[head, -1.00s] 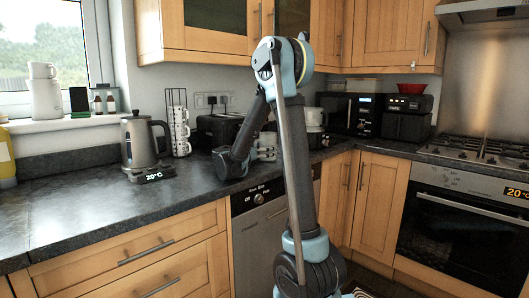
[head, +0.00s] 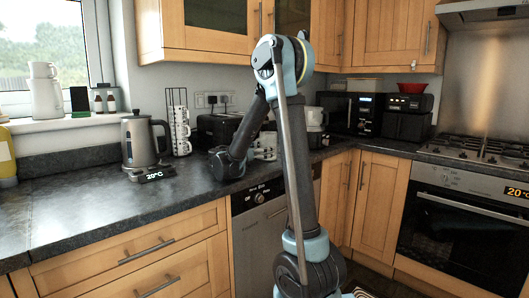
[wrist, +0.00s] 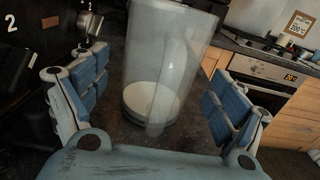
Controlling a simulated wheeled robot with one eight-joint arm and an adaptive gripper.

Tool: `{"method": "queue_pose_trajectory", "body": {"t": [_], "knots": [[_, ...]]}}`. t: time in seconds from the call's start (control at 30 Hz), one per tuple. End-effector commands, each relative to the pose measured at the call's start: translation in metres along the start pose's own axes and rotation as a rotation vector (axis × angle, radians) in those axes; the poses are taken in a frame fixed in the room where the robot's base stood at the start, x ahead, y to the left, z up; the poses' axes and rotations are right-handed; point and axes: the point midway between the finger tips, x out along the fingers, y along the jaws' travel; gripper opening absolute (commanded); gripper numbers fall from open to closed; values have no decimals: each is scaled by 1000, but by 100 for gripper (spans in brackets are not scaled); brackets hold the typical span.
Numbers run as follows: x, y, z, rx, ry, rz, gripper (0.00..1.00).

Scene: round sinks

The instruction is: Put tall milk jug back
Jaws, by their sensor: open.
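A tall, translucent, pale jug (wrist: 170,60) with a handle stands upright on the dark counter in the wrist view. My gripper (wrist: 150,95) is open, with one white-and-blue finger to each side of the jug. A gap shows between the fingers and the jug's walls, and the gripper's palm is on the near side. In the head view my gripper (head: 265,147) is mostly hidden behind my own arm. A pale jug-like thing (head: 313,118) shows just right of my arm there; I cannot tell if it is the same jug.
A kettle (head: 140,138) and a rack of mugs (head: 180,125) stand on the counter left of my arm. A black toaster (head: 215,130) is behind it. A microwave (head: 362,112) stands to the right. A black appliance (wrist: 40,70) is close on the wrist view's left.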

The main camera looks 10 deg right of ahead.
Motion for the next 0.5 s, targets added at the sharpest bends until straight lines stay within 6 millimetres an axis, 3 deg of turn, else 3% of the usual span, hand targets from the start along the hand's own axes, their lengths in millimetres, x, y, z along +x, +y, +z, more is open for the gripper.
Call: {"method": "queue_pose_trajectory", "body": {"t": [0.5], "knots": [[-84, 1, 0, 0, 0, 3, 89]]}}
